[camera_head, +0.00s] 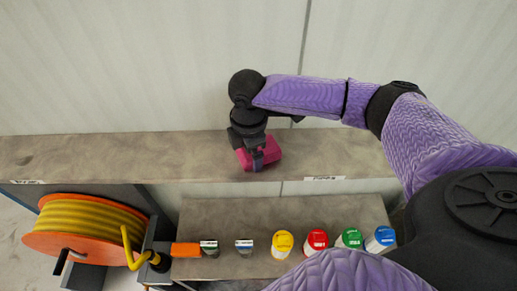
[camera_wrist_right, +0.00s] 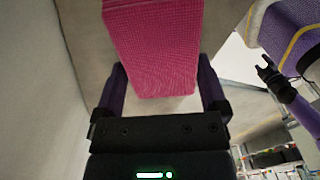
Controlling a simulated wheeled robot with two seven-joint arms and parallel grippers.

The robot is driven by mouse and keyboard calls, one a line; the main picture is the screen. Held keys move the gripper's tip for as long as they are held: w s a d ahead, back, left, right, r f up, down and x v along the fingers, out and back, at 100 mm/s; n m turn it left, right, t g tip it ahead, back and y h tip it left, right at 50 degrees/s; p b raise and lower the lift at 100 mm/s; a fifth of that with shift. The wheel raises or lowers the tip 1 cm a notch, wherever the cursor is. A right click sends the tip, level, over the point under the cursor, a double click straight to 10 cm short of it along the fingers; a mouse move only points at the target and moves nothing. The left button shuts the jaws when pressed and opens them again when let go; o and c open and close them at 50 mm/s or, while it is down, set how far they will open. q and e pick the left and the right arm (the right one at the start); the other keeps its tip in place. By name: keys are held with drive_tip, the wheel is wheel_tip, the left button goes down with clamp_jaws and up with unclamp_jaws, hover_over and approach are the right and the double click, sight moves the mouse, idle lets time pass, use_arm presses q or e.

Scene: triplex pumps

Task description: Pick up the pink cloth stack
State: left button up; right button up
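The pink cloth stack (camera_head: 273,150) is on the wall ledge in the head view, partly hidden by my right gripper (camera_head: 257,158). In the right wrist view the cloth stack (camera_wrist_right: 155,45) is a pink, woven-looking block. It lies between the two fingers of my right gripper (camera_wrist_right: 160,75), close to both. I cannot tell whether the fingers press on it or whether it is lifted. My left gripper (camera_wrist_right: 265,66) shows small at the right of the wrist view, with its fingers apart and nothing seen in them.
The ledge (camera_head: 90,155) runs along the wall. Below it, a lower shelf (camera_head: 280,213) holds several bottles with coloured caps, including a yellow one (camera_head: 283,243) and a red one (camera_head: 316,241). An orange reel with yellow hose (camera_head: 85,222) stands at lower left. The ledge's left part is mostly clear.

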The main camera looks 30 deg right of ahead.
drive_tip(key=c, duration=0.9)
wheel_tip(320, 180, up, 10)
drive_tip(key=shift+r+p, duration=0.1)
drive_tip(key=shift+p, duration=1.1)
